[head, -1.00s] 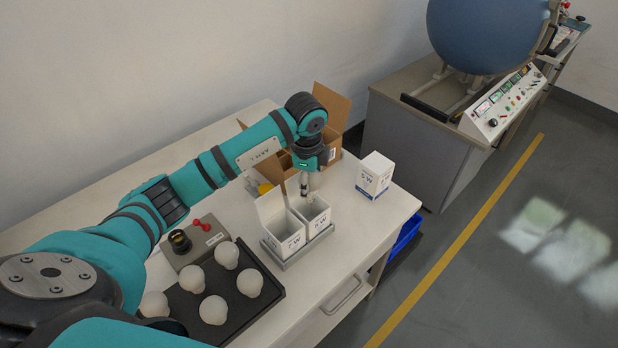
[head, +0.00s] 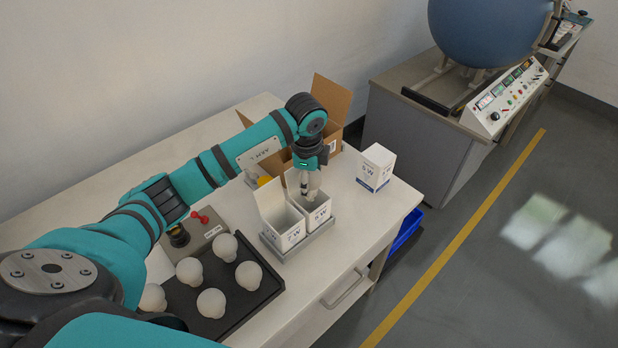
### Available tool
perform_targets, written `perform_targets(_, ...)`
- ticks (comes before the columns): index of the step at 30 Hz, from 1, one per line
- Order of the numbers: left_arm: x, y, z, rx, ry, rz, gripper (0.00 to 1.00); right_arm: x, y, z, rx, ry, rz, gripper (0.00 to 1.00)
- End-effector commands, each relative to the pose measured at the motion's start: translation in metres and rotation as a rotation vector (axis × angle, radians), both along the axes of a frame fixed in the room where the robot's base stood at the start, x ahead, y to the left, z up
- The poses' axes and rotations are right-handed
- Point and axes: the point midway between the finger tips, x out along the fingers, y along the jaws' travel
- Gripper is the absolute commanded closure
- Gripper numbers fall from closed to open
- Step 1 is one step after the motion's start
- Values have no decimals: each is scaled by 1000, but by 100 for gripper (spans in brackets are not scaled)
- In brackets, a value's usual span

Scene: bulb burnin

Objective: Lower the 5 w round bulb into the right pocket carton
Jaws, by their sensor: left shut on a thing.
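Two open white cartons marked 5W stand side by side in a grey holder (head: 287,256): the left carton (head: 288,234) and the right pocket carton (head: 318,216). My left gripper (head: 306,192) points down at the mouth of the right pocket carton. It is shut on the 5 W round bulb (head: 314,186), of which only a small pale part shows beside the fingers. The carton walls and the fingers hide the rest, so I cannot tell how deep it sits. My right gripper is not in view.
A black tray (head: 236,318) with several round white bulbs lies in front left, beside a grey tester with a red lever (head: 200,217). A closed white carton (head: 375,168) stands to the right. An open cardboard box (head: 331,97) stands behind.

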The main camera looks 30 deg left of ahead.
Motion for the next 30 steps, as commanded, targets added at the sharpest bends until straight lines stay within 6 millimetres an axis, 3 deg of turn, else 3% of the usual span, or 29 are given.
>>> perform_targets(17, 0, 0, -31, 0, 1, 0, 78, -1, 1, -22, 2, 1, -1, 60)
perform_targets(18, 0, 0, -29, 0, 0, 0, 44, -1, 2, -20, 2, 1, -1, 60)
perform_targets(24, 0, 0, -29, 0, 0, 0, 18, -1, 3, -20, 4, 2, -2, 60)
perform_targets(30, 0, 0, -29, 0, 0, 0, 18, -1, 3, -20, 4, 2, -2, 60)
